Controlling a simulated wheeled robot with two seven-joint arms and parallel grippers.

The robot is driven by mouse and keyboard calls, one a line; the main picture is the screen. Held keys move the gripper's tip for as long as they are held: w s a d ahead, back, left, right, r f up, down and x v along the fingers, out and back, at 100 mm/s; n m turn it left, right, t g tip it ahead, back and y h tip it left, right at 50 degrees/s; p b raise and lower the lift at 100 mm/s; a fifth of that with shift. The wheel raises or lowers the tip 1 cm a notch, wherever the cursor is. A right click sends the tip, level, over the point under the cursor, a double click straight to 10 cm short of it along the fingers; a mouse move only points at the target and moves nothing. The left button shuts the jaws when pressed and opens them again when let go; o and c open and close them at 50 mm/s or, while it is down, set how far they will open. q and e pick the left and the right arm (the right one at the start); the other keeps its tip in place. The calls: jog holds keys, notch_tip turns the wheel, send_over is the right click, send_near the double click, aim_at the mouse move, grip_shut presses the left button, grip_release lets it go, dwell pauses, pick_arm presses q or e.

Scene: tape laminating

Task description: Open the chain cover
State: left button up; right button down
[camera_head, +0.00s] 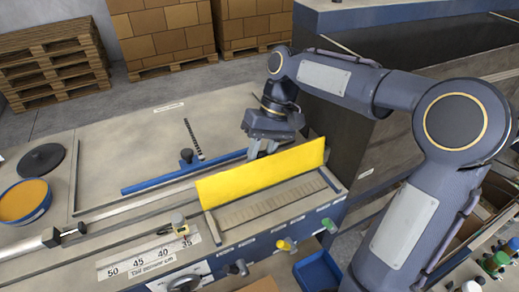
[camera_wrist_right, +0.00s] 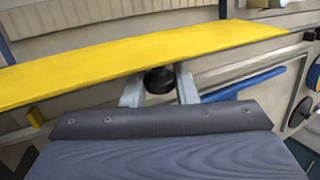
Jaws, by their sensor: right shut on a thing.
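The chain cover (camera_head: 262,172) is a long yellow panel on the machine. In the head view it stands raised and tilted along the back of a slatted chain channel (camera_head: 275,205), which lies uncovered in front of it. My right gripper (camera_head: 263,150) is behind the panel, near its middle. In the right wrist view the yellow cover (camera_wrist_right: 140,58) crosses the picture, and my right gripper's fingers (camera_wrist_right: 159,88) are shut around a black round knob (camera_wrist_right: 158,80) at its edge. My left gripper is not in view.
A blue bar (camera_head: 180,173) lies on the table behind the cover. A ruler scale (camera_head: 150,258) and several knobs line the front edge. A yellow round dish (camera_head: 24,200) and black disc (camera_head: 41,160) sit at left. Pallets with boxes (camera_head: 160,30) stand behind.

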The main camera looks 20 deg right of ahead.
jog(key=shift+w+f+m+g, duration=0.25)
jog(key=shift+w+f+g, duration=0.3)
jog(key=shift+g, duration=0.5)
jog(key=shift+w+f+m+g, duration=0.25)
jog(key=shift+w+f+g, duration=0.25)
jog(key=shift+g, duration=0.55)
jog(key=shift+f, duration=0.15)
jog(key=c, duration=1.2)
grip_release()
notch_tip(320, 180, up, 3)
jog(key=shift+r, duration=0.1)
jog(key=s+r, duration=0.1)
jog(key=r, duration=0.1)
jog(key=s+a+r, duration=0.1)
jog(key=s+r, duration=0.1)
jog(key=s+a+r+b, duration=0.1)
jog(key=s+r, duration=0.1)
jog(key=shift+r, duration=0.35)
jog(key=s+a+r, duration=0.3)
jog(key=s+a, duration=0.1)
jog(key=s, duration=0.3)
jog(key=shift+s+b, duration=0.4)
